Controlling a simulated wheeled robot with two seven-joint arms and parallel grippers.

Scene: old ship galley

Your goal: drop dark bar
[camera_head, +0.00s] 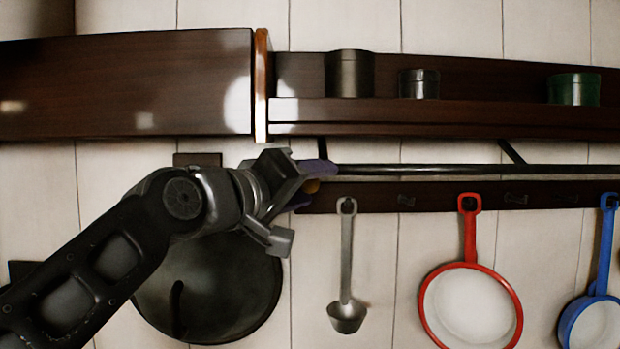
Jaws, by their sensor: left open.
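The dark bar (440,170) is a long, thin, near-black rod running level below the wall shelf, in front of the pale plank wall. Its left end meets the upper fingertip of my left gripper (311,185) in the picture; I cannot tell whether they touch. The left gripper is open, its fingers pointing right. The bar's left end is partly hidden by the gripper. My right gripper is not in view.
A dark shelf (450,112) above holds several canisters. A hook board (440,196) below carries a ladle (347,270), a red-rimmed pan (516,300) and a blue pan (604,240). A dark round pan (225,295) hangs behind my left arm. A dark cabinet (120,80) is upper left.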

